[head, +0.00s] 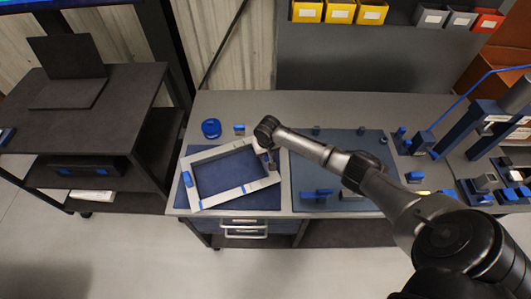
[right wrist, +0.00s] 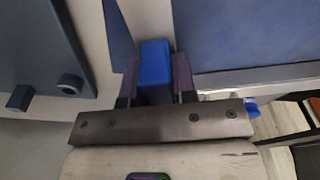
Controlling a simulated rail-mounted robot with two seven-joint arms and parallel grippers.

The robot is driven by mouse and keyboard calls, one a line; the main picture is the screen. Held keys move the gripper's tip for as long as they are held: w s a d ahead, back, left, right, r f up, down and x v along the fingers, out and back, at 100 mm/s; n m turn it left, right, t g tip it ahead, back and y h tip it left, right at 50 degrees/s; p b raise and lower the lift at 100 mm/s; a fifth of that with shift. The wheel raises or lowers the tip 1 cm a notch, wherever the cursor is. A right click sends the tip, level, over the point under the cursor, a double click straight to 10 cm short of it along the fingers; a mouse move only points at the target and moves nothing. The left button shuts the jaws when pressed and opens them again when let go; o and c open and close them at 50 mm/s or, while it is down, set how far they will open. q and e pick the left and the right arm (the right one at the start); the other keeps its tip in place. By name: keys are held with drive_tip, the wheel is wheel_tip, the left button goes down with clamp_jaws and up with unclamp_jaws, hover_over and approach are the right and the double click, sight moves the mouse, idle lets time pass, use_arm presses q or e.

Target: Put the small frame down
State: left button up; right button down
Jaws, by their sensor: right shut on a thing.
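The small frame (head: 228,195) is a pale rectangle with blue pieces on its sides, in the left half of the bench in the head view. It lies turned at an angle over a dark blue mat (head: 270,201). I cannot tell whether it touches the mat. My right gripper (head: 271,166) is at the frame's right side. In the right wrist view my right gripper (right wrist: 155,85) is shut on a blue block (right wrist: 155,62), which appears to be a grip piece on the frame. My left gripper is not in view.
A blue round object (head: 211,128) and a small block (head: 239,129) stand behind the frame. A second mat (head: 310,175) with blue fixtures lies to the right, under my right arm. A dark cart (head: 85,115) stands left of the bench, across a gap.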

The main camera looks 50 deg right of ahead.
drive_tip(key=c, duration=0.9)
unclamp_jaws()
drive_tip(key=shift+f, duration=0.1)
